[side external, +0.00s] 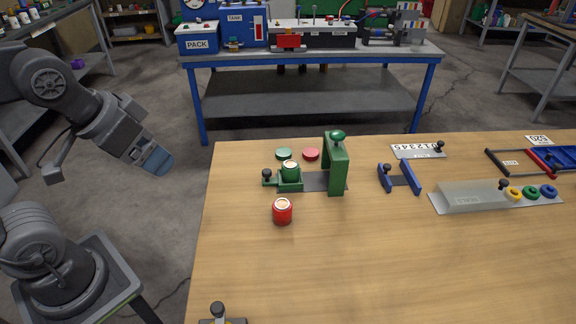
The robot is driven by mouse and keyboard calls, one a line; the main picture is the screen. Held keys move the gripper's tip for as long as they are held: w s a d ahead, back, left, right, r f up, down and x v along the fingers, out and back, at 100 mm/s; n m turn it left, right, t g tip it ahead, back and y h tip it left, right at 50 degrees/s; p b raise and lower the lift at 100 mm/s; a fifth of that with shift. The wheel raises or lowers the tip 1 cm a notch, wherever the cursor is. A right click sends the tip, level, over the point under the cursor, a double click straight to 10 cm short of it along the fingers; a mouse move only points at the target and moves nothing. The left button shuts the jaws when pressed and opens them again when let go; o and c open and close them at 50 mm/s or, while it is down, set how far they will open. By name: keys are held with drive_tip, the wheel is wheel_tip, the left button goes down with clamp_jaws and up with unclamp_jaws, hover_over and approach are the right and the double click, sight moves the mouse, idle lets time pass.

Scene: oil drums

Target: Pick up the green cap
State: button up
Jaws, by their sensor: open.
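The green cap (283,153) is a small flat disc lying on the wooden table near its back left edge. A red cap (311,154) lies just to its right. A green drum (290,173) sits in a green holder (287,185) in front of the green cap. A red drum (282,213) stands upright on the table nearer the front. My gripper (158,162) hangs left of the table, well apart from the green cap. It is open and appears empty; its fingertips are small and partly turned away.
A tall green press (337,168) with a round knob stands right of the caps. Blue brackets (400,177), a ramp (474,196) and coloured rings (531,193) are farther right. The table's front middle is clear. A dark knob (218,309) stands at the front left edge.

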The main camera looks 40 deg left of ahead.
drive_tip(key=w+r+m+g, duration=0.1)
drive_tip(key=w+r+m, duration=0.3)
drive_tip(key=w, duration=0.5)
drive_tip(key=m+g, duration=0.5)
drive_tip(key=m, duration=0.8)
hover_over(285, 152)
wheel_tip(285, 152, down, 16)
wheel_tip(285, 152, down, 13)
drive_tip(key=shift+d+r, duration=0.1)
drive_tip(key=shift+r, duration=0.05)
drive_tip(key=c, duration=1)
